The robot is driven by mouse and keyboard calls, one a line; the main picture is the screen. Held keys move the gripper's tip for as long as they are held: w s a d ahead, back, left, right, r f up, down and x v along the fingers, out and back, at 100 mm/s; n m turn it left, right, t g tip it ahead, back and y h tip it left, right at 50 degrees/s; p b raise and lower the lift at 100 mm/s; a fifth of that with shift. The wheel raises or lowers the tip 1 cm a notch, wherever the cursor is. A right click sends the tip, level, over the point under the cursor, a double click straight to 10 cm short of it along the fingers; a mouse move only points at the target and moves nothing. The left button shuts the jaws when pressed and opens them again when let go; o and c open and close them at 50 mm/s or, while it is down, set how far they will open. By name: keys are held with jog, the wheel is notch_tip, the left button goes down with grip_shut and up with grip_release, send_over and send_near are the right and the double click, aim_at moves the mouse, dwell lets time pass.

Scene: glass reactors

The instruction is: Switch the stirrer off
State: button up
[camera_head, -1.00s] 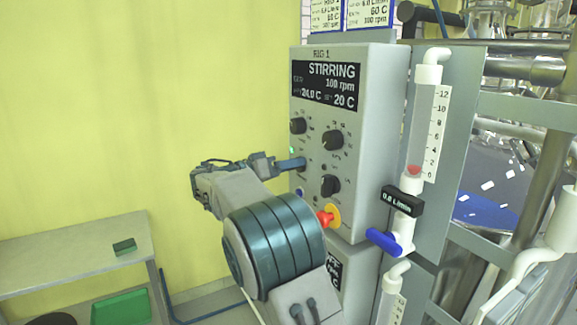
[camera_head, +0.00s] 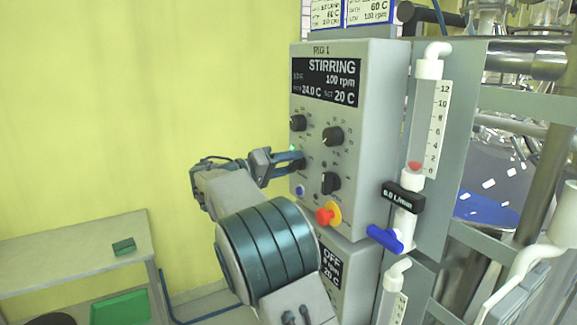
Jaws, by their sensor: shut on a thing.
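The grey control box (camera_head: 375,150) labelled RIG 1 stands at centre. Its black display (camera_head: 327,82) reads STIRRING, 100 rpm, 24.0 C and set 20 C. A small green light (camera_head: 292,148) is lit at the left of its front. My gripper (camera_head: 297,160) reaches in from the left and is shut on a small dark knob (camera_head: 299,166) just below that light. The fingers partly hide the knob, so I cannot tell its setting. Other black knobs sit above (camera_head: 297,123), to the right (camera_head: 333,136) and lower right (camera_head: 330,182).
A red button on a yellow ring (camera_head: 327,215) and a blue button (camera_head: 300,191) are below my gripper. A flow tube (camera_head: 424,120) with a blue valve handle (camera_head: 386,238) stands right. A lower box (camera_head: 338,275) reads OFF. A bench (camera_head: 70,250) is at left.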

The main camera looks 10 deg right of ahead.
jog(key=shift+o, duration=0.2)
jog(key=n, duration=0.4)
jog(key=shift+p, duration=0.4)
jog(key=shift+f+n+p, duration=0.1)
jog(key=shift+n+p, duration=0.3)
jog(key=shift+n, duration=1.1)
jog(key=shift+c, duration=0.2)
jog(key=o, duration=1)
jog(key=shift+a, duration=0.1)
jog(key=b+v, duration=0.3)
jog(key=v, duration=1.1)
jog(key=shift+b, duration=0.3)
